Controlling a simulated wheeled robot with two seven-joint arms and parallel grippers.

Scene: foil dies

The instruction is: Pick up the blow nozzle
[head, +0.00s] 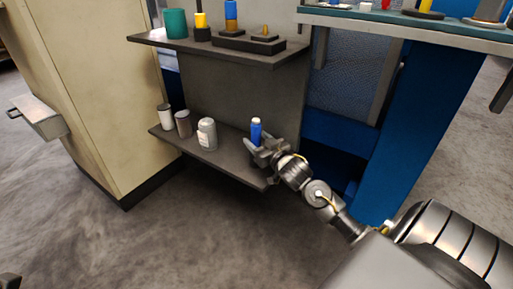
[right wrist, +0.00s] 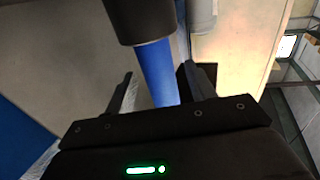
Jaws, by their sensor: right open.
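A blue cylinder (head: 256,132) with a pale top stands upright on the lower grey shelf, near its right end. I take it for the blow nozzle, though its shape is too small to be sure. My right gripper (head: 264,149) is open at this blue thing, coming from the front right. In the right wrist view the blue body (right wrist: 155,72) with its dark end part lies between the two open fingers (right wrist: 158,80). Whether a finger touches it cannot be told. My left gripper is not in view.
Two small containers (head: 183,124) and a grey-white bottle (head: 207,134) stand left on the lower shelf (head: 225,165). The upper shelf (head: 190,46) above holds a green cup (head: 175,23) and several small parts. A blue frame (head: 375,165) stands to the right.

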